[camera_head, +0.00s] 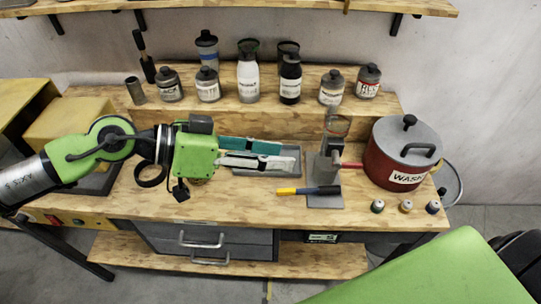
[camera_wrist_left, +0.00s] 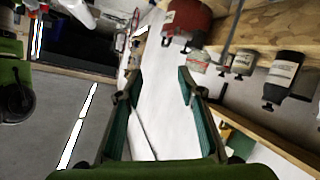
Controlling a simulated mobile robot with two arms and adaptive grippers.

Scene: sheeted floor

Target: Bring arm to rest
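My left gripper (camera_head: 287,157) reaches in from the left above the wooden workbench (camera_head: 130,202) and points to the right. Its two fingers are apart, with teal pads. In the left wrist view the fingers of my left gripper (camera_wrist_left: 159,80) are spread and nothing is held between them. The left arm (camera_head: 103,140) is stretched out over the left half of the bench. My right gripper is not in the head view.
A grey tray (camera_head: 285,172) lies beneath the left fingers. A metal stand (camera_head: 328,170) and a red pot (camera_head: 393,170) stand to the right. Several bottles (camera_head: 248,82) line the raised shelf behind.

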